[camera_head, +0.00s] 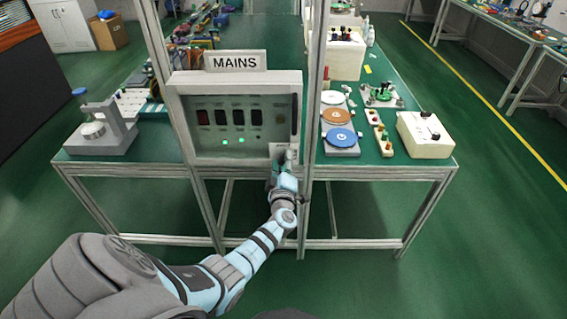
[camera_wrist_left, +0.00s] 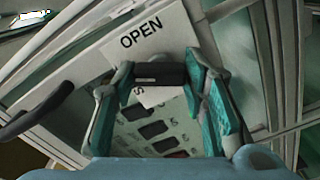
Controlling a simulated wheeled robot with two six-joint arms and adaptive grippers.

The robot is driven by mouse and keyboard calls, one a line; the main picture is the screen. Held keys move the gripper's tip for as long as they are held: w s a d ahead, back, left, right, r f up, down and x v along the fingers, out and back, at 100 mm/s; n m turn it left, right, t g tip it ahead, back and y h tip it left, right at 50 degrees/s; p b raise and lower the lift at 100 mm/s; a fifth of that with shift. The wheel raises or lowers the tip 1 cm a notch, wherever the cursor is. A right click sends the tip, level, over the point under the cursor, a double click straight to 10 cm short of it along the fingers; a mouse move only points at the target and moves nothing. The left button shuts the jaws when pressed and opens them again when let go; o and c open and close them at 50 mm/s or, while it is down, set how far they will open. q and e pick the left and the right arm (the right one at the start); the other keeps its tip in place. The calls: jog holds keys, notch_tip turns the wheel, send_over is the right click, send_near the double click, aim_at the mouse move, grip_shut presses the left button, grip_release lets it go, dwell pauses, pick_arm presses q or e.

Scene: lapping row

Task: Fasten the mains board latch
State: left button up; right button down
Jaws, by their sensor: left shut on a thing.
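The mains board (camera_head: 183,125) is a pale box on the frame under a MAINS sign (camera_head: 236,61). Dark switches and small green lights show in its front. Its latch (camera_wrist_left: 160,74) is a small black piece by a white label (camera_wrist_left: 141,36) reading OPEN; more lettering is partly covered. My left gripper (camera_head: 281,160) is at the board's lower right corner. In the left wrist view its teal fingers are shut on the latch from both sides. In the head view the gripper hides the latch. My right gripper is not in view.
A dark bar handle (camera_wrist_left: 38,110) is beside the label. Metal posts (camera_head: 312,130) flank the board. On the green bench (camera_head: 400,168) to the right are coloured discs (camera_head: 341,137) and a cream box (camera_head: 425,135). A grey device (camera_head: 98,131) stands left.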

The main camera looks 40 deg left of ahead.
pick_arm(q)
jog(key=n, duration=0.5)
jog(key=shift+n+b, duration=0.3)
jog(key=shift+b, duration=0.05)
dwell(0.4)
jog(key=o, duration=1.2)
jog(key=shift+c, duration=0.2)
jog(key=v, duration=1.2)
